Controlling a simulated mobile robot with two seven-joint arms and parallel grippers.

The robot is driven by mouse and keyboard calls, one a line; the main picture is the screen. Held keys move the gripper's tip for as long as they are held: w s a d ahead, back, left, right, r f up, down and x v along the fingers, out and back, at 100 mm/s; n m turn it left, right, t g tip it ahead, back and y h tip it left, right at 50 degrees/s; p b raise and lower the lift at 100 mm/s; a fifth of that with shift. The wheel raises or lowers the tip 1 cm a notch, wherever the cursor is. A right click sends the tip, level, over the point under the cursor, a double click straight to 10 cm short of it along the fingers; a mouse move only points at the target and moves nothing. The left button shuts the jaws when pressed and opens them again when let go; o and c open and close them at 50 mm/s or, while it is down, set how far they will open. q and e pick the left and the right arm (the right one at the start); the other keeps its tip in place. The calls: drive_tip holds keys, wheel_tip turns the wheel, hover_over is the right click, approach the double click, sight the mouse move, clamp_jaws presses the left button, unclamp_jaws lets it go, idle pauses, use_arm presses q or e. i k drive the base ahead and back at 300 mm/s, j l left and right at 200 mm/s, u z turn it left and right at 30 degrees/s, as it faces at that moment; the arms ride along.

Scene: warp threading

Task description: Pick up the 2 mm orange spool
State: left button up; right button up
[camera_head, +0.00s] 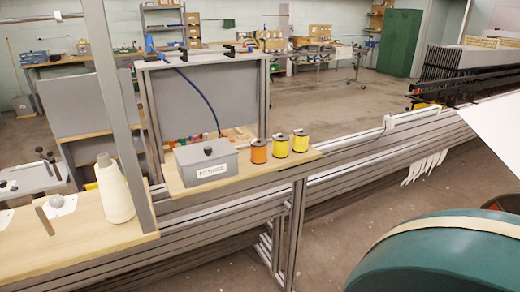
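An orange spool (259,151) with dark ends stands upright on a light wooden shelf (240,174) fixed to the grey frame. Two yellow spools stand to its right, one near (280,146) and one farther right (300,141). Any size marking on the spools is too small to read. The orange spool stands apart from any gripper. Neither of my grippers shows in this view.
A grey labelled box (206,162) with a black knob stands just left of the orange spool. A grey panel (208,98) rises behind the shelf. A white cone (114,190) stands on the left board, beside a grey post (122,120). A large green drum (440,258) fills the lower right.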

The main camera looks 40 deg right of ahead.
sight(258, 146)
drive_tip(key=k+l, duration=0.1)
drive_tip(key=l, duration=0.25)
drive_tip(key=k+l+u, duration=0.1)
drive_tip(key=l, duration=0.3)
drive_tip(key=k+l, duration=0.15)
drive_tip(key=l, duration=0.2)
drive_tip(key=k+l, duration=0.1)
drive_tip(key=l, duration=0.25)
drive_tip(key=k+l+u, duration=0.1)
drive_tip(key=l, duration=0.25)
drive_tip(key=k+l, duration=0.15)
drive_tip(key=l, duration=0.2)
drive_tip(key=u, duration=0.05)
